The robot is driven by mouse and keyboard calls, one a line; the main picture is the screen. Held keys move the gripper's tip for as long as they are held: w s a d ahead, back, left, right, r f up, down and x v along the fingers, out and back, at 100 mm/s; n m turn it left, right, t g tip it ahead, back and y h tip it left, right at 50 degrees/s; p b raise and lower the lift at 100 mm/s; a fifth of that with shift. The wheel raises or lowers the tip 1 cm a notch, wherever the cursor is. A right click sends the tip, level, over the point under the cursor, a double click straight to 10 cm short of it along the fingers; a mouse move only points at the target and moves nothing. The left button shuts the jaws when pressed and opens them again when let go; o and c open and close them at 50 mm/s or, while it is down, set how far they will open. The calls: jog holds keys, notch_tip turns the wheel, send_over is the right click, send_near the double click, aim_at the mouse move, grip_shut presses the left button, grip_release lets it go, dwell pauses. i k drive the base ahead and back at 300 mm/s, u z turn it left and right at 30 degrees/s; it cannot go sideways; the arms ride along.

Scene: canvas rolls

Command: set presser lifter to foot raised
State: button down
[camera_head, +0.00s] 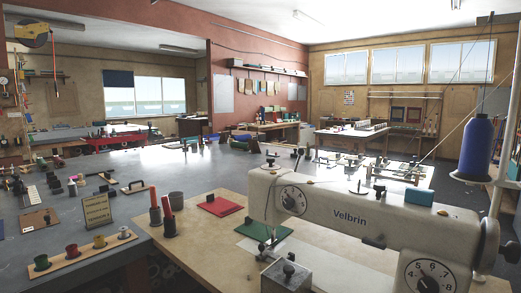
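A cream sewing machine (350,222) marked "Velbrin" stands on a wooden table at the lower right. Its head at the left end carries a round dial (293,200), and a needle area (264,243) shows below it. A grey metal block (287,277) with a dark knob on top stands in front of the needle area and partly hides it. I cannot make out for certain which part is the presser lifter, nor whether the foot is raised or lowered. A second numbered dial (430,278) is at the right. My gripper is not in view.
A blue thread cone (477,143) stands at the right. Red and dark spools (167,214) stand left of the machine, beside a red pad (219,204). A rack of coloured spools (82,255) lies at the lower left. The large grey table (160,165) behind has bare stretches.

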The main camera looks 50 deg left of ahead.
aim_at(301, 151)
jog(key=u, duration=1.5)
jog(key=i, duration=1.15)
jog(key=z, duration=0.1)
